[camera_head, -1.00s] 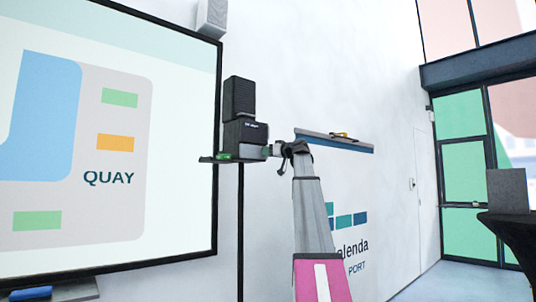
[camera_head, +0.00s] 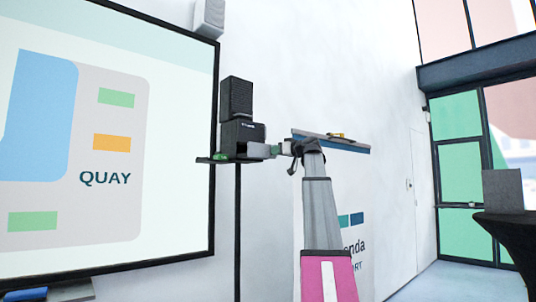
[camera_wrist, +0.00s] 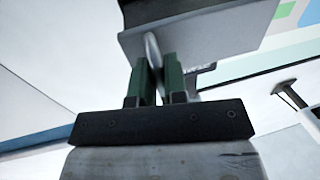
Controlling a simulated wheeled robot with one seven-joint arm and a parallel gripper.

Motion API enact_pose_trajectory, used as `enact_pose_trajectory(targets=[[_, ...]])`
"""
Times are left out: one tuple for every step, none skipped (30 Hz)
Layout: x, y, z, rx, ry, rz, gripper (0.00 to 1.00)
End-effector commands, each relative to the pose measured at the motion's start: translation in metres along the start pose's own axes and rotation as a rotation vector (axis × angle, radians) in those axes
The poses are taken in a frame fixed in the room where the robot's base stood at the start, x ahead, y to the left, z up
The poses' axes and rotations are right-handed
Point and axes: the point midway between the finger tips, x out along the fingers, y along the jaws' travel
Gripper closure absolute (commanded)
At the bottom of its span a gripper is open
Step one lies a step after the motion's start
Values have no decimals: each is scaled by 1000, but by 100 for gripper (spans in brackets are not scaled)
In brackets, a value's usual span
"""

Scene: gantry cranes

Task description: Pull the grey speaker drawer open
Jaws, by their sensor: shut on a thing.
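The grey drawer (camera_head: 257,150) juts out to the right from the lower black speaker box (camera_head: 238,133), so it stands partly open. In the wrist view its grey front (camera_wrist: 205,38) fills the top middle, with a round metal handle (camera_wrist: 153,48) on it. My gripper (camera_head: 275,150) is at the drawer's right end. In the wrist view the green fingers of my gripper (camera_wrist: 159,68) are shut on the handle, one on each side. The drawer's inside is hidden.
A second black speaker (camera_head: 236,95) sits on top, and both rest on a thin shelf (camera_head: 214,160) on a black pole (camera_head: 238,225). A large screen (camera_head: 110,120) is close on the left.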

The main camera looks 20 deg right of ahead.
Motion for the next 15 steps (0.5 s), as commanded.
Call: enact_pose_trajectory(targets=[[-13, -5, 2, 0, 1, -1, 100], [-19, -6, 2, 0, 0, -1, 100], [-26, -7, 1, 0, 0, -2, 100], [-29, -8, 1, 0, 1, -3, 100], [-32, -9, 1, 0, 1, -3, 100], [-35, -9, 1, 1, 1, -4, 100], [-37, -9, 1, 1, 1, -4, 100], [-38, -10, 1, 1, 1, -5, 100], [-39, -10, 1, 1, 1, -5, 100], [-39, -10, 0, 1, 1, -5, 100], [-39, -10, 0, 1, 1, -5, 100], [-39, -10, 0, 1, 1, -6, 100], [-39, -10, 0, 1, 1, -6, 100], [-38, -10, 0, 1, 0, -6, 100], [-38, -10, 0, 1, 0, -6, 100]])
